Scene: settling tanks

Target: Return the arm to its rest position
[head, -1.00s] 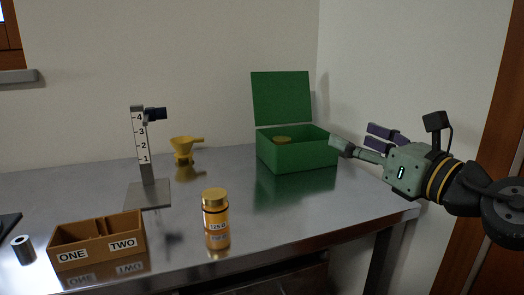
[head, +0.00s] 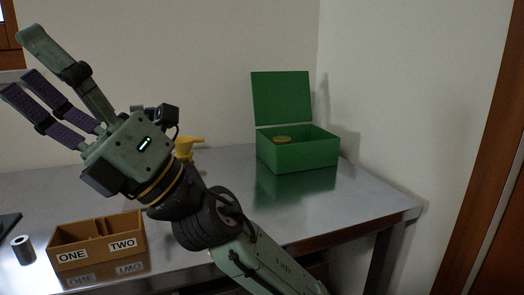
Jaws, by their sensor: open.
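My gripper (head: 58,102) is in the upper left of the head view, raised above the table and pointing up and left. Its fingers are spread apart with nothing between them, so it is open and empty. My wrist and arm cross the middle of the view from the lower right. They hide the measuring stand almost entirely and the amber jar fully.
A steel table (head: 370,200) holds a green box (head: 297,155) with its lid up and a gold-lidded item (head: 282,139) inside. A brown bin (head: 98,240) marked ONE and TWO stands front left beside a small dark cylinder (head: 23,249). A yellow funnel (head: 187,146) is partly hidden.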

